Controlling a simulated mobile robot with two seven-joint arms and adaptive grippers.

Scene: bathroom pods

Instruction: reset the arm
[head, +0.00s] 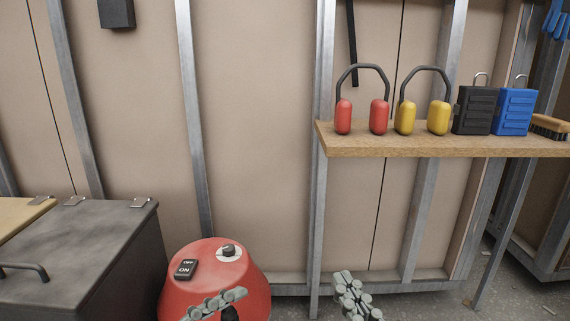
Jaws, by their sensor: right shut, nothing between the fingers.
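My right gripper (354,295) shows at the bottom edge, right of the middle. Its grey jointed fingers are together, with nothing held, in front of the bare wall and floor. Grey jointed parts of my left gripper (215,304) show at the bottom edge in front of a red machine (259,284). Only a small part of it shows, and I cannot tell whether its fingers are open or shut. The rest of both arms is out of the frame.
The machine has an on/off switch (186,269) and a knob (229,251). A dark lidded chest (100,240) stands left. A wooden shelf (430,146) at right bears red earmuffs (378,117), yellow earmuffs (438,118), a black padlock (473,110), a blue padlock (514,111) and a brush (549,126).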

